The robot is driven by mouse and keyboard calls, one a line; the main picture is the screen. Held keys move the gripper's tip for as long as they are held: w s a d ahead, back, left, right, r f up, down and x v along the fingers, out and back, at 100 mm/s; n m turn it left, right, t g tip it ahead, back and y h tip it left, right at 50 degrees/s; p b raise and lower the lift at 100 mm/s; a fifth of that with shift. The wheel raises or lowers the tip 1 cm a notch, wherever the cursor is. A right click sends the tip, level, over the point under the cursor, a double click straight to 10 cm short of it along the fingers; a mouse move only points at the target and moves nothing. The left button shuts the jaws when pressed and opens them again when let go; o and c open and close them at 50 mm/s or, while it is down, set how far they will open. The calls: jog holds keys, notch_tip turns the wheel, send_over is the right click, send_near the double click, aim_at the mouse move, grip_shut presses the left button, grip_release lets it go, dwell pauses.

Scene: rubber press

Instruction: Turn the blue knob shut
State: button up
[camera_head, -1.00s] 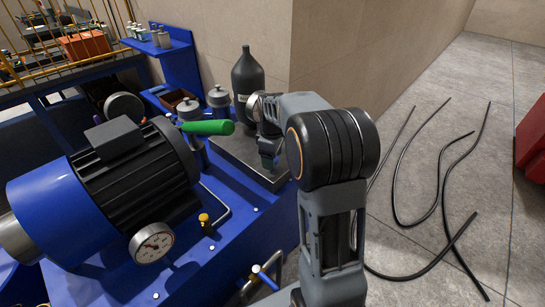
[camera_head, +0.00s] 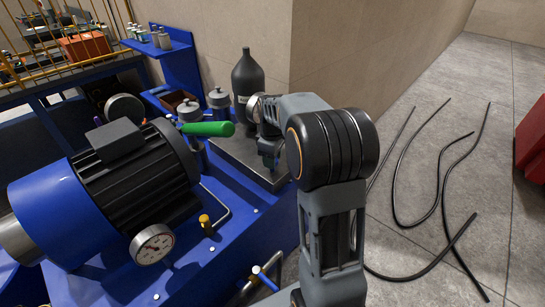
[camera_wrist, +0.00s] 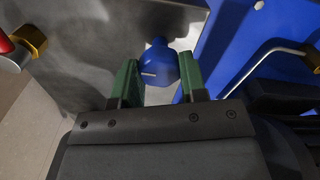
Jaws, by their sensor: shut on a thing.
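The blue knob (camera_wrist: 160,62) shows in the wrist view between the green fingers of my gripper (camera_wrist: 159,78). A short pale line on its face lies nearly level in the picture. My gripper is shut on the knob, with one finger on each side. In the head view my gripper (camera_head: 268,160) points down over the grey metal plate at the corner of the blue machine. I cannot make out the knob there, as my arm and gripper cover that spot.
A dark bottle (camera_head: 247,82) stands behind my gripper. A green handle (camera_head: 208,129) and a large motor (camera_head: 135,165) are to the left. A pressure gauge (camera_head: 152,244) sits at the front. Black hoses (camera_head: 440,185) lie on the floor to the right.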

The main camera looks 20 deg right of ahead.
jog(key=m+p, duration=0.2)
jog(key=m, duration=0.2)
jog(key=shift+r, duration=0.15)
jog(key=m+p, duration=0.2)
jog(key=m, duration=0.2)
jog(key=shift+m, duration=0.3)
jog(key=m+p, duration=0.1)
jog(key=m, duration=0.3)
jog(key=shift+m+p, duration=0.3)
jog(key=shift+p, duration=0.1)
jog(key=shift+m+p, duration=0.5)
jog(key=shift+m, duration=1.6)
jog(key=o, duration=0.9)
notch_tip(320, 180, up, 14)
jog(key=shift+f+p, duration=0.2)
jog(key=shift+p, duration=0.65)
